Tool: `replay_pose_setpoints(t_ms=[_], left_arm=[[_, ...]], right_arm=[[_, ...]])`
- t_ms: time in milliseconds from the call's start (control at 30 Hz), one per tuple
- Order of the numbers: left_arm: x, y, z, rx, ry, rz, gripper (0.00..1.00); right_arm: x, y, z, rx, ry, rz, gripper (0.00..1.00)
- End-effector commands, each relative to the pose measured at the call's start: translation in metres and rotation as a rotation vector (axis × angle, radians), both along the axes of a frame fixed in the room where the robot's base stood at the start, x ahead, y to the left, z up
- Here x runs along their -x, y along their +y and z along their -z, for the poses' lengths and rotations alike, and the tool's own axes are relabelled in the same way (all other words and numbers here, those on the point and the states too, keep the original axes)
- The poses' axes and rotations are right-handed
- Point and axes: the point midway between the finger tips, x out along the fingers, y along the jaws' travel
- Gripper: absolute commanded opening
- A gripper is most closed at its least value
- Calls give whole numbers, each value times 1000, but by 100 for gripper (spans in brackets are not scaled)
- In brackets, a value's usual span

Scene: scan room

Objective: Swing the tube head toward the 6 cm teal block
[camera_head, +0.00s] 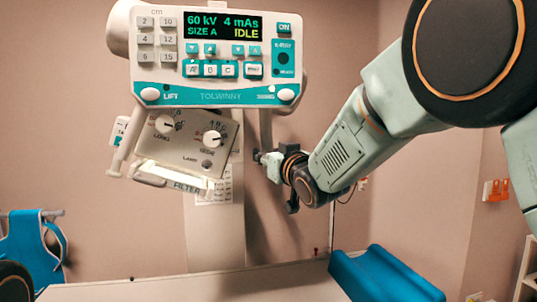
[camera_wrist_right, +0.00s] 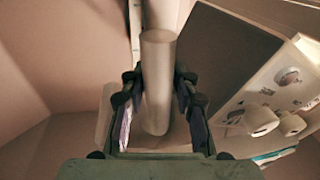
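The tube head (camera_head: 180,148) hangs in the upper left of the head view, tilted, with its lit control panel (camera_head: 215,60) above. My right gripper (camera_head: 272,168) is at its right side. In the right wrist view, a grey cylindrical handle bar (camera_wrist_right: 157,85) runs between the two fingers of my right gripper (camera_wrist_right: 158,95). The tube head's knobbed face (camera_wrist_right: 265,110) shows at right there. I see no separate teal block in either view. My left gripper is out of view.
A pale table top (camera_head: 200,288) crosses the bottom, with a blue cushion (camera_head: 380,275) at its right. A blue chair-like item (camera_head: 32,250) stands at left. A pale column (camera_head: 214,235) rises behind the tube head. Orange items (camera_head: 496,190) hang on the right wall.

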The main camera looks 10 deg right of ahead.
Motion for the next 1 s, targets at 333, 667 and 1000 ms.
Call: replay_pose_setpoints(t_ms=[333,667,1000], left_arm=[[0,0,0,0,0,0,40],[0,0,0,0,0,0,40],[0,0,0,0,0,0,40]], right_arm=[[1,0,1,1,2,0,50],[9,-1,0,1,-1,1,50],[57,-12,3,1,0,1,50]])
